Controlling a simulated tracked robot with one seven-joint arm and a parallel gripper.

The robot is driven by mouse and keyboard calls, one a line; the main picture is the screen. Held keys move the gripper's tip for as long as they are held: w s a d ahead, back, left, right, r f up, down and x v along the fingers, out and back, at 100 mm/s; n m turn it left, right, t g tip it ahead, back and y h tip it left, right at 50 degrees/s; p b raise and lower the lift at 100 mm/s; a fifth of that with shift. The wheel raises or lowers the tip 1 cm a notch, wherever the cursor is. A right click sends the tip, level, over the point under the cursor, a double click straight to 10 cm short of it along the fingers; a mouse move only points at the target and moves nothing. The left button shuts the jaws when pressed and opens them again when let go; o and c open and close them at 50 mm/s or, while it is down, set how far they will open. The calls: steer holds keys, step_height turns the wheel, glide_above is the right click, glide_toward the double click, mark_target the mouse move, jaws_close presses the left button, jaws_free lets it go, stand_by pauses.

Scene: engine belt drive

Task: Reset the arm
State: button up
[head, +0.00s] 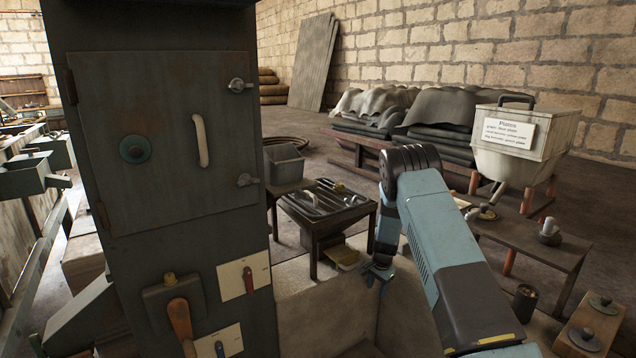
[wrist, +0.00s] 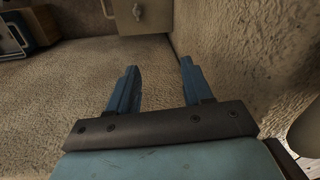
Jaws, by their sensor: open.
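My gripper (head: 376,279) hangs at the end of my blue arm, to the right of the tall dark cabinet in the head view. In the wrist view my gripper (wrist: 159,80) shows two blue fingers spread apart with nothing between them. It points toward a rough beige surface. My arm is bent at its dark elbow, with the forearm hidden behind the upper link.
A dark metal cabinet (head: 165,130) with a handle and levers stands close on the left. A low table (head: 325,215) with a tray top stands behind my gripper. A labelled bin (head: 525,145) and a bench (head: 540,245) are at right.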

steer(key=s+r+n+t, duration=0.1)
steer(key=s+r, duration=0.1)
steer(key=r, duration=0.9)
steer(key=s+r+n, duration=0.1)
steer(key=s+r, duration=0.2)
steer(key=r, duration=0.9)
steer(key=s+r+n+t, duration=0.1)
steer(key=s+r, duration=0.4)
steer(key=r, duration=0.3)
steer(key=s+r+n, duration=0.1)
steer(key=s+r, duration=0.5)
steer(key=r, duration=0.2)
steer(key=s+r+n+t, duration=0.1)
steer(key=s+r, duration=0.3)
steer(key=s, duration=0.4)
steer(key=s+r+n, duration=0.2)
steer(key=s+r, duration=0.3)
steer(key=s, duration=0.3)
steer(key=s+r+n+t, duration=0.1)
steer(key=s+r, duration=0.3)
steer(key=s, duration=0.4)
steer(key=s+d+n, duration=0.1)
steer(key=s, duration=1)
steer(key=shift+f+n+t+h, duration=0.3)
steer(key=shift+f, duration=0.05)
